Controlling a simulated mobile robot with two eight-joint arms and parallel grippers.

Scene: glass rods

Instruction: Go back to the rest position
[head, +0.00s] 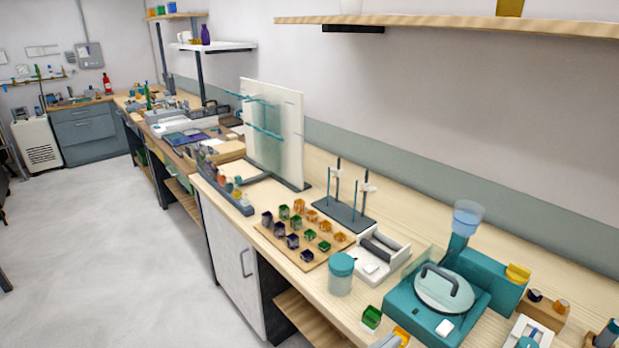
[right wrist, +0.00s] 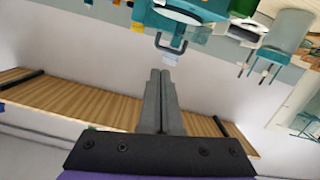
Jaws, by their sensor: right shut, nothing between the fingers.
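My right gripper (right wrist: 160,75) is shut and empty in the right wrist view, its two grey fingers pressed together. In the head view only a small grey part, probably its tip (head: 384,341), shows at the bottom edge; the rest is out of frame. My left gripper is not in view. Thin teal glass rods (head: 264,131) show at the upright white board (head: 291,140) on the bench. Two stands on a dark base (head: 345,215) hold thin teal rods upright.
The long wooden bench (head: 390,222) runs along the wall. Nearest are a teal machine (head: 415,310) with a round lid, a teal-lidded jar (head: 341,280) and a board with several coloured blocks (head: 270,235). A wooden shelf (head: 450,22) hangs above. The floor (head: 110,250) at left is clear.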

